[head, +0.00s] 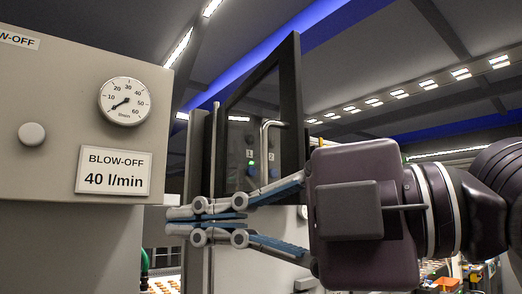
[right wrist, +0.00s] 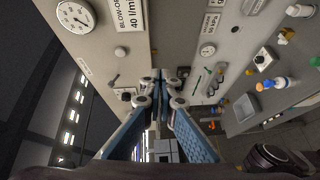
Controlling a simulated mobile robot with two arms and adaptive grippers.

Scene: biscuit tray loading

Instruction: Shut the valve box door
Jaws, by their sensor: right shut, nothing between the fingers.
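The valve box door (head: 292,90) is a dark-framed clear panel with a metal bar handle (head: 265,145) in the middle of the head view. It stands at an angle, its right edge looking nearer to me, so it appears open. A green light and labels 1 and 2 show through it. My right gripper (head: 190,226) reaches left across the lower part of the door, fingers shut and empty. Its fingertips are left of the handle, in front of a grey post; contact cannot be told. The right wrist view shows the closed fingers (right wrist: 160,88); I cannot make out the door there.
A grey cabinet (head: 60,90) with a flow gauge (head: 125,101), a knob (head: 32,134) and a label reading "BLOW-OFF 40 l/min" (head: 114,171) stands close at the left. The right wrist view also shows a side table (right wrist: 275,100) with bottles and small items.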

